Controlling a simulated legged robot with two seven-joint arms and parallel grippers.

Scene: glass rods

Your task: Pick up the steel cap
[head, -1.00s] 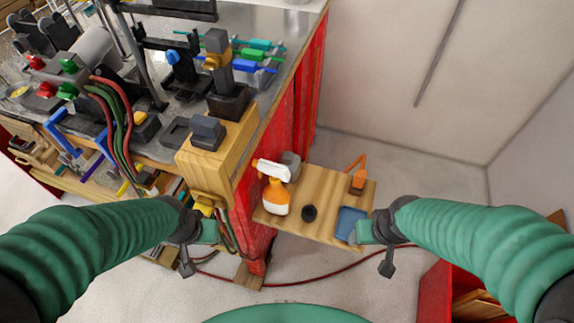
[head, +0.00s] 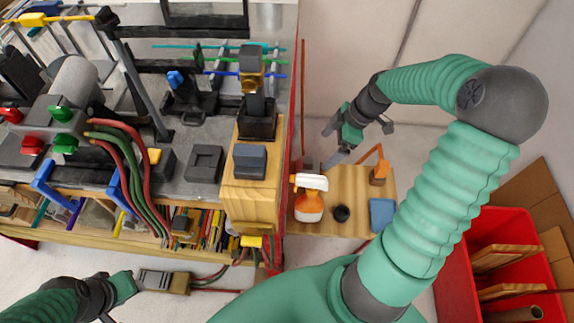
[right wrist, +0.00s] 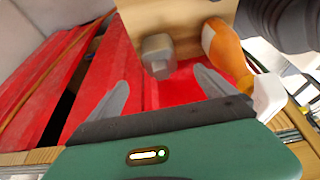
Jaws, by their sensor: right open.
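The steel cap (right wrist: 158,52) is a grey, faceted piece on the wooden shelf in the right wrist view. It lies a little beyond and between my fingertips, apart from them. In the head view the cap (head: 308,164) is small and dark grey, at the shelf's back left, behind the spray bottle. My right gripper (head: 331,147) hangs over the back of the shelf, right of the cap. In the right wrist view the right gripper (right wrist: 163,84) has its two grey fingers spread and empty.
An orange and white spray bottle (head: 309,197) stands close to the cap. The shelf (head: 352,185) also holds a black round piece (head: 341,214), a blue tray (head: 382,213) and an orange-handled tool (head: 379,170). The cluttered workbench (head: 205,115) is left; a red crate (head: 503,235) is right.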

